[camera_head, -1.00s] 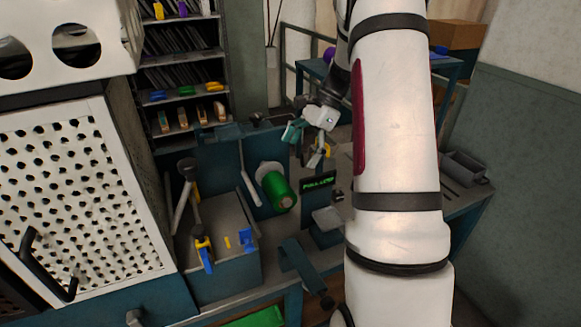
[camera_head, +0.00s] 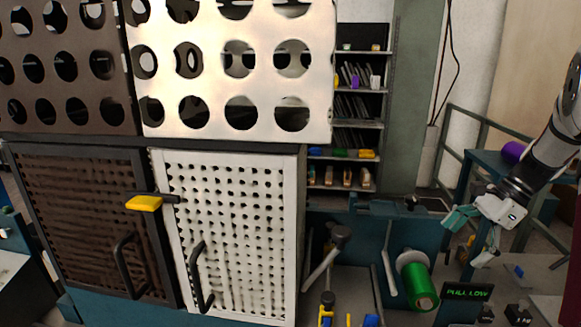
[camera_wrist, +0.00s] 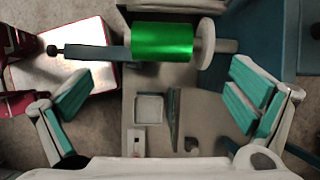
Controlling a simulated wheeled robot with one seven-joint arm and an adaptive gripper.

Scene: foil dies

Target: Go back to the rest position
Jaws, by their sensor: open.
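My gripper (camera_head: 470,238) is at the right of the head view, with teal pads on its fingers. It is open and empty, its fingers spread wide apart in the wrist view (camera_wrist: 157,100). It hangs over the bench, above and to the right of the green foil roll (camera_head: 418,285). In the wrist view the green roll (camera_wrist: 163,41) lies on its spindle beyond the fingers, and nothing is between the pads.
A cabinet with a perforated white door (camera_head: 230,230) and black handles fills the left and middle. A "PULL LOW" sign (camera_head: 467,292) stands right of the roll. Shelves (camera_head: 358,130) and a blue side table (camera_head: 490,165) are behind.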

